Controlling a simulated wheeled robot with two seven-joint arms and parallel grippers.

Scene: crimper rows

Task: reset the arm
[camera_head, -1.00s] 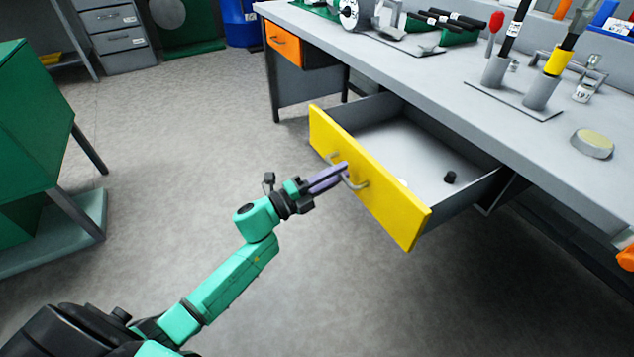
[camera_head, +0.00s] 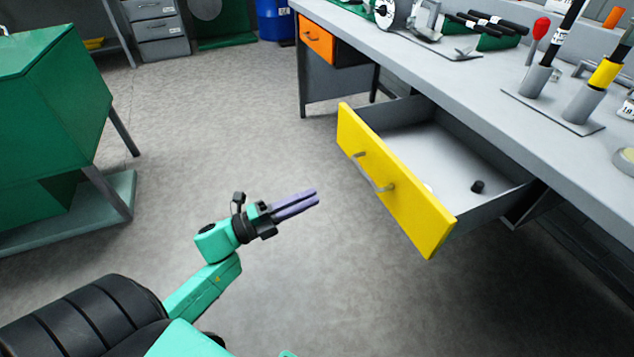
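My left arm comes in from the lower left. Its gripper (camera_head: 315,198) has two purple fingers with a narrow gap between them and nothing in the gap. It is over the bare floor, apart from and to the left of the yellow-fronted drawer (camera_head: 385,185). The drawer is pulled out from under the workbench. Its metal handle (camera_head: 373,175) is free of the fingers. Inside the drawer lie a small black object (camera_head: 478,187) and a small white one, partly hidden by the drawer front. My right gripper is not in view.
The grey workbench (camera_head: 470,75) runs along the right, with tool holders (camera_head: 560,95) and several black-handled tools on it. An orange-fronted drawer (camera_head: 317,40) is closed. A green cabinet (camera_head: 50,110) stands at the left. The floor between is clear.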

